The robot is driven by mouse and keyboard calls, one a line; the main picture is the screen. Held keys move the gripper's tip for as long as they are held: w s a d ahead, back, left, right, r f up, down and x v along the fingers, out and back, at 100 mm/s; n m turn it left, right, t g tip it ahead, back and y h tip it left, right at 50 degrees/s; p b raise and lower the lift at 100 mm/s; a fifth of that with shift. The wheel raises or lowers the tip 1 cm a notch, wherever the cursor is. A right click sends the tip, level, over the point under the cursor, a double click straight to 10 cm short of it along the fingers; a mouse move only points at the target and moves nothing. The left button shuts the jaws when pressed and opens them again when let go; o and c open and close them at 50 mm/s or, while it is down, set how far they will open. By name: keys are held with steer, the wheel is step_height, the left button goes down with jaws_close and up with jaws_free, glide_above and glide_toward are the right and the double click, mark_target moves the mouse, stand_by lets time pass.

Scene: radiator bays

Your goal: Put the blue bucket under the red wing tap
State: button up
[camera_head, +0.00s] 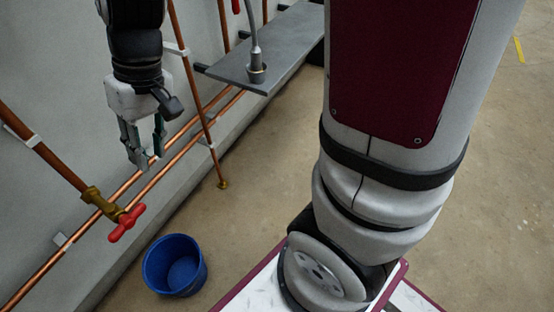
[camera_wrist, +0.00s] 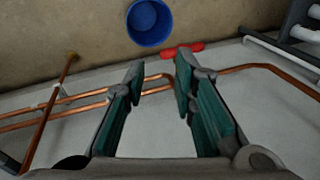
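The blue bucket (camera_head: 174,265) stands upright on the floor in the lower left of the head view, and looks empty. It also shows at the top of the wrist view (camera_wrist: 149,22). The red wing tap (camera_head: 126,223) sits on a brass valve on a copper pipe by the wall, a little up and left of the bucket in the head view. In the wrist view the red tap (camera_wrist: 183,50) is just below the bucket. My gripper (camera_head: 147,163) hangs by the wall, up and right of the tap. Its fingers are apart with nothing between them.
Copper pipes (camera_head: 150,178) run along the wall base, with upright pipes rising from them. Another red handle (camera_head: 236,7) is at the top. Floor right of the bucket is partly taken by my base.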

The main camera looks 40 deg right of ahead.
steer(key=s+d+r+h, duration=0.1)
steer(key=s+d+r, duration=0.1)
steer(key=s, duration=0.6)
steer(key=s+d+r+m+h, duration=0.1)
steer(key=s+d+r, duration=0.2)
steer(key=s, duration=0.5)
steer(key=s+d+r+m+h, duration=0.1)
steer(key=s+d+r, duration=0.2)
steer(key=s, duration=0.4)
steer(key=shift+s+d, duration=0.4)
steer(key=shift+d, duration=0.45)
step_height(320, 180, up, 34)
steer(key=t+p, duration=0.4)
steer(key=p, duration=2.8)
steer(key=shift+d+f, duration=0.15)
steer(key=shift+d, duration=0.1)
steer(key=shift+w+a, duration=0.1)
steer(key=shift+w, duration=0.05)
